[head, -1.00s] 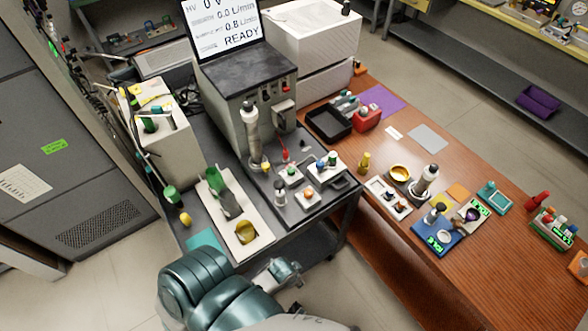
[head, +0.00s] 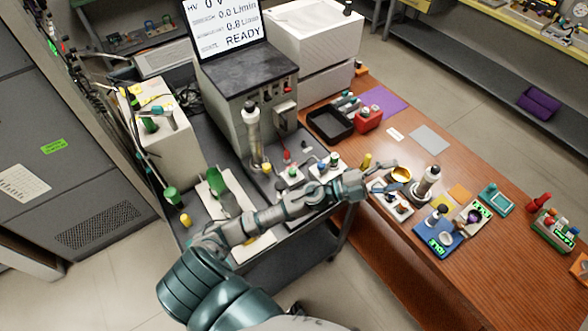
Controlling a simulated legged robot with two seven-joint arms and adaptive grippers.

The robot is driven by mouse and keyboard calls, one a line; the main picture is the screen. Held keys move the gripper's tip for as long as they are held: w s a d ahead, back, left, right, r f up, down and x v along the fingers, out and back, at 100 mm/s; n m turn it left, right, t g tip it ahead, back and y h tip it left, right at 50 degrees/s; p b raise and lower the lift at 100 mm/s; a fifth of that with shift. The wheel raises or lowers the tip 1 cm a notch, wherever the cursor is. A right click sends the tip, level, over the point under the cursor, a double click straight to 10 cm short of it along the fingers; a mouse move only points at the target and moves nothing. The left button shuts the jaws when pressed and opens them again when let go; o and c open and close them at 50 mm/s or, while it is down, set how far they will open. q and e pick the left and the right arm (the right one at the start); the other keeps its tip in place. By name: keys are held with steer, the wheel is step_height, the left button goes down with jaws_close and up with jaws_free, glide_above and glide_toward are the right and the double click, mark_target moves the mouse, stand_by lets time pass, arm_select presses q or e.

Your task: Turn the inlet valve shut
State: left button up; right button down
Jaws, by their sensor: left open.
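No label shows which part is the inlet valve. Candidates on the bench are a red-topped fitting (head: 287,157) and small white blocks with blue and green knobs (head: 334,159), partly behind my arm. A grey instrument (head: 225,90) with a READY screen stands behind, with an upright metal cylinder (head: 253,135) at its front. My right gripper is not in view.
A white board (head: 210,189) with a green part lies on the bench, partly covered by my arm.

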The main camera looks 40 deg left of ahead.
arm_select(q)
steer(key=d+f+m+g+h, duration=0.1)
steer(key=d+m+g+h, duration=0.1)
steer(key=m+g, duration=0.45)
steer(key=n+g+y, duration=0.1)
steer(key=g+y, duration=0.8)
steer(key=y, duration=0.9)
glide_above(292, 169)
step_height(292, 169, down, 6)
step_height(292, 169, down, 16)
steer(key=shift+r+p, duration=0.1)
steer(key=shift+p, duration=0.5)
steer(key=shift+d+f, duration=0.1)
steer(key=shift+f, duration=0.4)
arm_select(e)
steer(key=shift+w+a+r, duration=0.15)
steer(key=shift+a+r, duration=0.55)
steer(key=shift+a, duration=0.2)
arm_select(q)
steer(key=shift+c, duration=0.3)
